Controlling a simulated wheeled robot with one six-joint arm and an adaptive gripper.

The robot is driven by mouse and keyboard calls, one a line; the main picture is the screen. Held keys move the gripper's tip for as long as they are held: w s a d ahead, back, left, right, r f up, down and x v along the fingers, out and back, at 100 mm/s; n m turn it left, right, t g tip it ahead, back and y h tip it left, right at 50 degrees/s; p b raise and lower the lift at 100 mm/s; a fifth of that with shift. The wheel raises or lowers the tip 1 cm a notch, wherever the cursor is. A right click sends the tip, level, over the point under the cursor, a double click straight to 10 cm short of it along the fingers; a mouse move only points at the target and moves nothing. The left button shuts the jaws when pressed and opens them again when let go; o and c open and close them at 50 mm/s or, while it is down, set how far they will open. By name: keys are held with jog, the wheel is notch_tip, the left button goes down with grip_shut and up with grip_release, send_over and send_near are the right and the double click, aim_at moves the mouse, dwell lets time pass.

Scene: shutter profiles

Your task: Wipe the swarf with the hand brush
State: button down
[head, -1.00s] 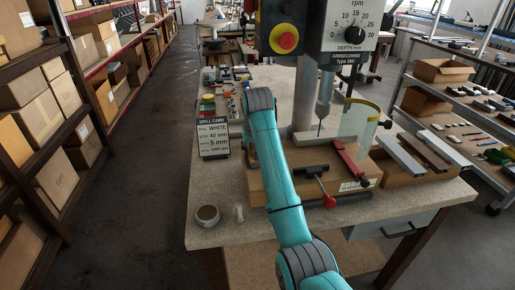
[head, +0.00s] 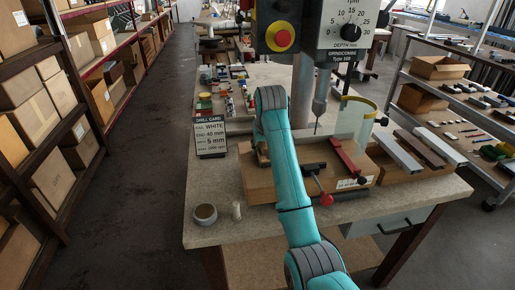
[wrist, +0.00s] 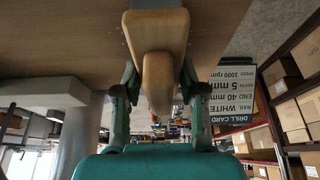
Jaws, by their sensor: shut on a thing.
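My gripper (wrist: 159,92) is shut on the tan wooden handle of the hand brush (wrist: 158,62) in the wrist view, with one finger on each side. A grey part of the brush shows at the top edge, against a brown wooden surface; I cannot tell whether it touches. In the head view my arm hides the gripper, and a small wooden piece, probably the brush (head: 262,154), shows left of the arm over the drill's wooden base board (head: 258,183). I cannot make out any swarf.
The drill press (head: 303,90) stands behind the board, with a clear curved guard (head: 356,118) and a red-handled clamp (head: 347,160). Profiles (head: 412,150) lie at right. The drill card (head: 210,137) and a round tin (head: 205,214) are at left. The bench's front left is mostly clear.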

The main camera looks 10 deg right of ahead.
aim_at(251, 160)
jog(key=shift+d+f, duration=0.1)
jog(key=shift+d, duration=1.85)
jog(key=shift+s, duration=0.6)
jog(key=shift+a, duration=2)
jog(key=shift+a+f, duration=0.15)
jog(key=shift+a, duration=1.85)
jog(key=shift+s, duration=0.7)
jog(key=shift+d+r, duration=0.15)
jog(key=shift+d, duration=1.9)
jog(key=shift+d+r, duration=0.15)
jog(key=shift+d, duration=1.85)
jog(key=shift+r, duration=0.1)
